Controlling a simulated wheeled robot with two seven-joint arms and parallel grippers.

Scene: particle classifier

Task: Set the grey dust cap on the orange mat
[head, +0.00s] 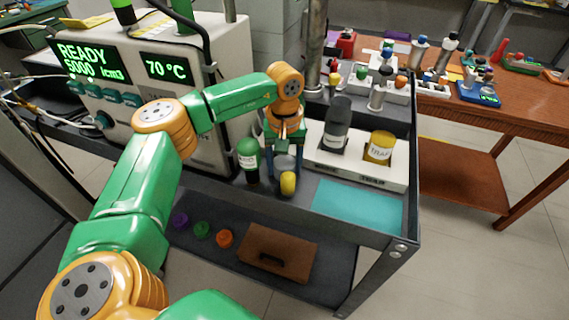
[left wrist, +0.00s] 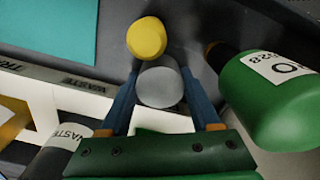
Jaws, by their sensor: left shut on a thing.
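My left gripper (head: 284,170) points down over the cart's dark top, with blue fingers. In the left wrist view, the fingers (left wrist: 160,85) are closed on either side of a round grey cap (left wrist: 160,88). The grey cap (head: 284,162) is partly hidden by the fingers in the head view. A yellow rounded piece (left wrist: 146,38) is right beside it; it also shows in the head view (head: 288,184). I see no orange mat; a flat teal mat (head: 357,206) lies on the cart top to the right. My right gripper is not in view.
A white holder (head: 372,172) with grey and yellow waste bottles stands behind the teal mat. A machine (head: 138,65) is at left. The teal mat's surface is clear.

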